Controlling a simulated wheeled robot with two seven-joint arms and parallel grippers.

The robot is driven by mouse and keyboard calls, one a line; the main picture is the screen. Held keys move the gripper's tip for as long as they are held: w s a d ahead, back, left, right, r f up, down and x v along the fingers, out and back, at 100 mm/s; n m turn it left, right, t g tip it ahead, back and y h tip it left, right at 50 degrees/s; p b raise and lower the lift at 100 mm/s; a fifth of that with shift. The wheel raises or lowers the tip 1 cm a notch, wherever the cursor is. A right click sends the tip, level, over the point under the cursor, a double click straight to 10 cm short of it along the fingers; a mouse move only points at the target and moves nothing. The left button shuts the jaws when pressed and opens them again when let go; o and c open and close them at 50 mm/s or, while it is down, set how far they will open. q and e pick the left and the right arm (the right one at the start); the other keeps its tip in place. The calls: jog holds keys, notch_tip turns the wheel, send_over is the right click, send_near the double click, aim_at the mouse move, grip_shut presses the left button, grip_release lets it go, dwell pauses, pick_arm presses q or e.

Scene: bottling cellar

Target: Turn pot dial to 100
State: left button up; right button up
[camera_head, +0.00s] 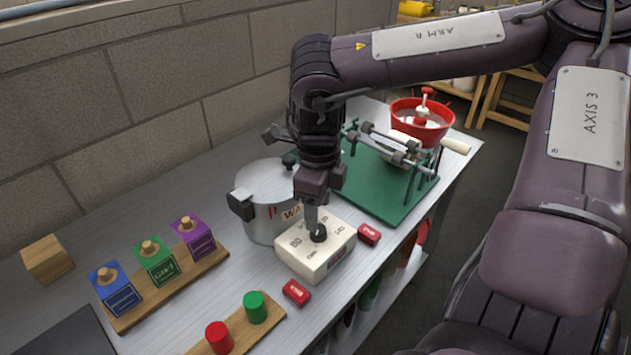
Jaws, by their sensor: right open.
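A silver pot (270,222) with dark handles stands on the metal bench. A cream dial box (293,247) sits in front of it with number marks on top; I cannot read them all. A black dial knob (318,236) sits on the box top. My right gripper (313,224) points down at the knob from above, with its fingers at the knob and hiding part of it. It is open. I cannot tell whether the fingers touch the knob, nor which mark it points to. My left gripper is not in view.
Small red blocks (297,292) and (369,234) lie beside the box. A green board with a roller rig (385,200) and a red bowl (421,123) stand behind right. Blue, green and purple blocks (155,262) stand left. Red and green cylinders (219,337) stand front left.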

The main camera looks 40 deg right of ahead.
aim_at(319, 229)
notch_tip(319, 229, down, 5)
jog(key=shift+f, duration=0.1)
jog(key=shift+s, duration=0.1)
jog(key=c, duration=1)
